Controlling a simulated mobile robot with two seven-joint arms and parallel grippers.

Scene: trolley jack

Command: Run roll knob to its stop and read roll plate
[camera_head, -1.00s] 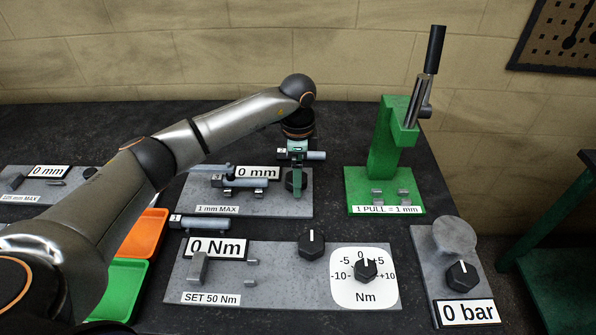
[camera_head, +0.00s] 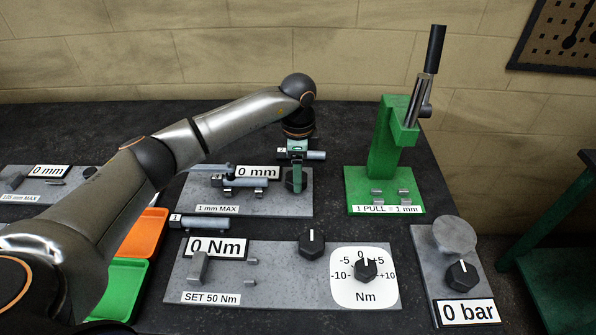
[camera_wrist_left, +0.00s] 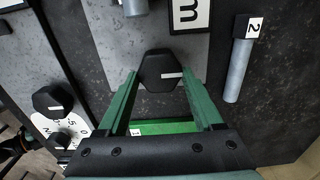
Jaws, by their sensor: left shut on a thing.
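The roll knob is a dark faceted knob (camera_head: 290,181) at the right end of the grey "1 mm MAX" base (camera_head: 250,205). It also shows in the left wrist view (camera_wrist_left: 160,72), with a white pointer line towards the right. My left gripper (camera_head: 297,182) points down over it. In the left wrist view its green fingers (camera_wrist_left: 160,78) stand on either side of the knob, shut on it. The white roll plate (camera_head: 257,172) behind the base reads "0 mm". My right gripper is not in view.
A cylinder tagged 2 (camera_wrist_left: 240,65) lies close beside the gripper. A green lever press (camera_head: 385,150) stands to the right. In front is the "SET 50 Nm" base (camera_head: 280,280) with its "0 Nm" plate (camera_head: 217,247) and knobs.

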